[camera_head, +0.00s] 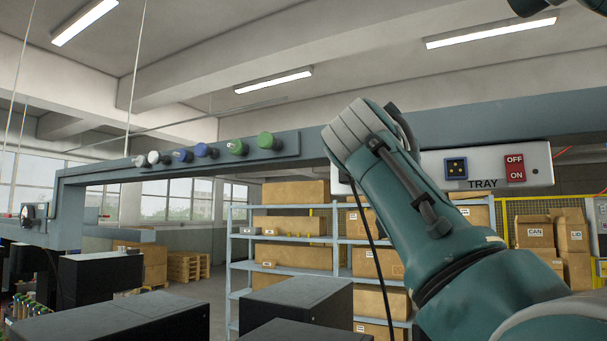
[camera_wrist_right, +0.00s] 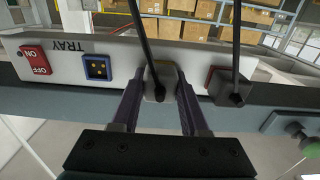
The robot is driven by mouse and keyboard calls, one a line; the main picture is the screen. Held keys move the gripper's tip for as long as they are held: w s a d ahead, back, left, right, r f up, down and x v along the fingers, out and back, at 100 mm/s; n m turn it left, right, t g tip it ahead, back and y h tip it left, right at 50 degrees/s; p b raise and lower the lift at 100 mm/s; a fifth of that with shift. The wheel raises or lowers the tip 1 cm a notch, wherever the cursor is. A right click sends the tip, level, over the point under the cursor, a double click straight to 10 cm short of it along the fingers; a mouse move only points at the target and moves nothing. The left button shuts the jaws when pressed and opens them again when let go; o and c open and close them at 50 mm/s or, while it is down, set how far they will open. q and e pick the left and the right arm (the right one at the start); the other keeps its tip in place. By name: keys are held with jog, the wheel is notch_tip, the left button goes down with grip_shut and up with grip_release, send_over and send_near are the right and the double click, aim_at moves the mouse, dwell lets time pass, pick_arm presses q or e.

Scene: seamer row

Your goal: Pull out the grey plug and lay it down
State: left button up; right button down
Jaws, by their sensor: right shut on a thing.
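The grey plug (camera_wrist_right: 157,86) sits between the two fingers of my right gripper (camera_wrist_right: 160,83) in the right wrist view, with a black cable running up from it. The fingers are shut on it. It is at the face of the white panel (camera_wrist_right: 60,58), beside the blue TRAY socket (camera_wrist_right: 97,68); I cannot tell if it is still seated. In the head view my right arm hides the plug and my gripper's fingertips. My left gripper is not in view.
A second grey plug (camera_wrist_right: 231,88) with a black cable is at a red socket close beside the held one. A red OFF/ON switch (camera_head: 514,168) is on the panel. Several coloured knobs (camera_head: 207,151) line the beam (camera_head: 290,147). Dark boxes (camera_head: 296,300) stand below.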

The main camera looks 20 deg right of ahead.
jog(key=shift+s+a, duration=0.1)
dwell(0.4)
jog(key=shift+a, duration=0.15)
jog(key=shift+b+v, duration=0.8)
jog(key=shift+v, duration=1.9)
jog(key=shift+s+f, duration=0.1)
